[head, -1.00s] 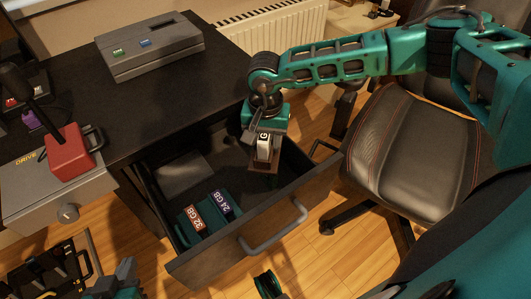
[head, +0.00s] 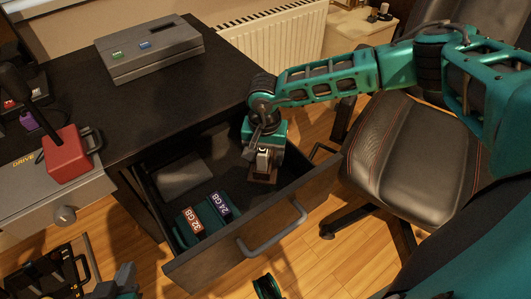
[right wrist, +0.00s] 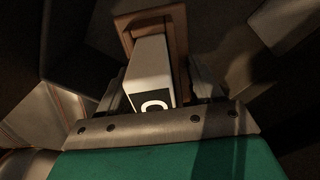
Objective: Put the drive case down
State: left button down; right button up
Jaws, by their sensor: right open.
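In the head view my right gripper (head: 262,158) reaches down into the open drawer. A pale block with a black-and-white letter label (head: 263,160), which I take to be the drive case, stands between its fingers on a brown base. The right wrist view shows the block (right wrist: 150,72) upright between the open fingers (right wrist: 160,85), with the brown frame (right wrist: 125,25) beyond it. Whether the fingers touch it, I cannot tell. My left gripper (head: 108,287) is partly visible at the bottom left, cut off by the picture edge; its jaws are unclear.
The open drawer (head: 205,268) holds labelled modules, 32 GB (head: 191,222) and 24 GB (head: 220,205), left of my right gripper. A grey box marked DRIVE (head: 85,193) with a red joystick base (head: 66,155) stands left. A chair (head: 415,150) is close on the right.

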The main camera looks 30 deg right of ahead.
jog(key=shift+s+d+f, duration=0.2)
jog(key=r+p, duration=0.2)
jog(key=r, duration=1)
jog(key=shift+a+r+p, duration=0.15)
jog(key=shift+a+p, duration=0.05)
jog(key=shift+p, duration=0.1)
